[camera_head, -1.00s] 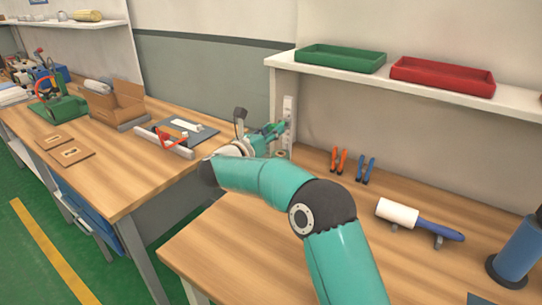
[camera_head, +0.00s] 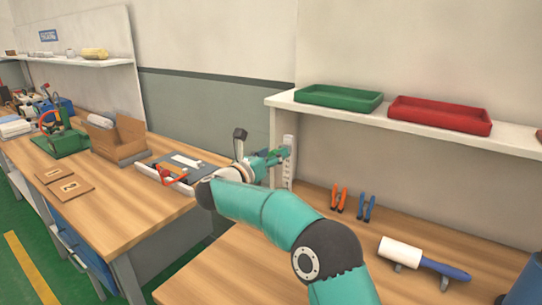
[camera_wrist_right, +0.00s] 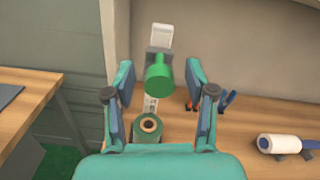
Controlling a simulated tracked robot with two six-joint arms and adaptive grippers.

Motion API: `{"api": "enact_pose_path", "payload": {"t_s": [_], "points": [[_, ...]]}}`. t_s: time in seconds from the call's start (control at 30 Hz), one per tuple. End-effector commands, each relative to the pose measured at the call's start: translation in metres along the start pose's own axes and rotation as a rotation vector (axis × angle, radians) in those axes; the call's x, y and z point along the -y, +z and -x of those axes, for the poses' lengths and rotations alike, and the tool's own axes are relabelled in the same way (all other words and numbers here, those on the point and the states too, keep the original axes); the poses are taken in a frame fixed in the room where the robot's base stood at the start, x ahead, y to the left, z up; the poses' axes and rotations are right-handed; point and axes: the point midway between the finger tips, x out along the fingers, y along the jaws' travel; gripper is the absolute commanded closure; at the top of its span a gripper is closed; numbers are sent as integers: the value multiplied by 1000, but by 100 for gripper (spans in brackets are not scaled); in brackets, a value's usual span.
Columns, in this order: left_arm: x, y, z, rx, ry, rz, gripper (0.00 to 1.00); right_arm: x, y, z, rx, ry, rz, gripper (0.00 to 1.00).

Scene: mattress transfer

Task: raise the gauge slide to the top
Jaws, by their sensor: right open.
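The gauge is a tall white strip (camera_head: 289,170) standing against the wall at the left end of the shelf bench. In the right wrist view its white top (camera_wrist_right: 162,33) shows above a dark slide block (camera_wrist_right: 153,57) with a round green knob (camera_wrist_right: 158,80). My right gripper (camera_head: 278,155) is at the gauge, and its fingers point toward it. In the right wrist view my right gripper (camera_wrist_right: 160,68) is open, with one finger on each side of the knob and visible gaps between. My left gripper is not in view.
A green spool (camera_wrist_right: 147,130) stands below the knob. Orange pliers (camera_head: 339,198), blue pliers (camera_head: 366,208) and a white roller (camera_head: 400,252) are to the right. The shelf (camera_head: 300,106) carries a green tray (camera_head: 340,97) and a red tray (camera_head: 440,115).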

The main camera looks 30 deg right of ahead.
Motion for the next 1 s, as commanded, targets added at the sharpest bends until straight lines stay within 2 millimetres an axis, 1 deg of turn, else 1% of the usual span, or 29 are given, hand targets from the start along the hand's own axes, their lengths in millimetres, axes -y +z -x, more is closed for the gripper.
{"api": "enact_pose_path", "payload": {"t_s": [0.13, 0.23, 0.37, 0.5, 0.6, 0.7, 0.83, 1.0], "points": [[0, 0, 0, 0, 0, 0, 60, -1, -1, 8, -1, 3, 2, 44], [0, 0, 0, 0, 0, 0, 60, -1, 0, 21, -1, 4, 1, 44], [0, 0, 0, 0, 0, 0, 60, -2, 0, 45, -1, 5, 1, 44], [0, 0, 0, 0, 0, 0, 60, -2, 0, 74, 1, 5, 1, 44], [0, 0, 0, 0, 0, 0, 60, -1, 0, 93, 1, 3, 1, 44], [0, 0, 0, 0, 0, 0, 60, -1, 0, 106, 1, 2, -1, 44], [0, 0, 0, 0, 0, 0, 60, 0, -1, 117, 1, 1, 0, 44], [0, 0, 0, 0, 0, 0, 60, 0, -1, 120, 0, 0, -1, 44]]}}
